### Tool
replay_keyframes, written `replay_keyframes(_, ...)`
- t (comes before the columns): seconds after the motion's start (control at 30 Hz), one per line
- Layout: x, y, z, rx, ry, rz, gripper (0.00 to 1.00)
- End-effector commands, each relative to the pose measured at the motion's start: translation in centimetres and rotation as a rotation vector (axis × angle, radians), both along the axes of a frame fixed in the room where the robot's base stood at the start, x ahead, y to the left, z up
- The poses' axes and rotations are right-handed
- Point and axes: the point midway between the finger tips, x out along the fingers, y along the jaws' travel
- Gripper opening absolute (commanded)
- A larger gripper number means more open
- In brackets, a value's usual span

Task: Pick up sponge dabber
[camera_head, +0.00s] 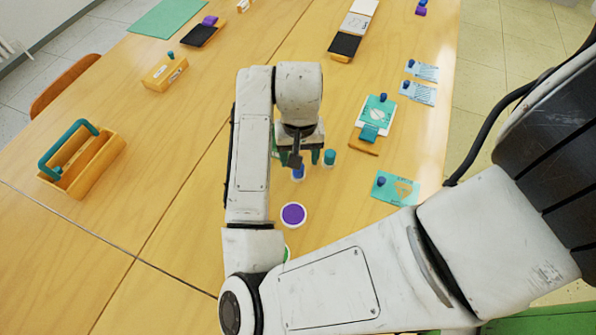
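My gripper (304,157) hangs over the wooden table (190,200) near the middle of the camera_head view, with its dark fingers pointing down. A small blue object (298,173) shows just below the fingers, partly hidden by them. A short teal cylinder (329,157) stands upright right beside the gripper on its right. Either could be the sponge dabber; I cannot tell which from this view. Whether the fingers are open or touch anything is unclear.
A white-rimmed purple paint dish (293,215) lies in front of the gripper. To the right are a clipboard-like board with teal clip (373,120) and cards with blue knobs (395,188). An orange caddy with teal handle (83,160) stands at left. The table between is clear.

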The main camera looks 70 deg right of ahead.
Motion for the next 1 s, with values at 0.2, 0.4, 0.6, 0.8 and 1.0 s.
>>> replay_keyframes(0.2, 0.1, 0.0, -1.9, 0.0, 0.0, 0.003, 0.61)
replay_keyframes(0.4, 0.3, 0.0, -4.7, 0.0, 0.001, 0.003, 0.61)
replay_keyframes(0.6, 0.3, 0.0, -5.5, -0.001, 0.0, 0.002, 0.61)
replay_keyframes(0.8, 0.3, 0.0, -5.5, -0.001, 0.0, 0.002, 0.57)
replay_keyframes(1.0, 0.3, 0.0, -5.5, -0.001, 0.0, 0.002, 0.37)
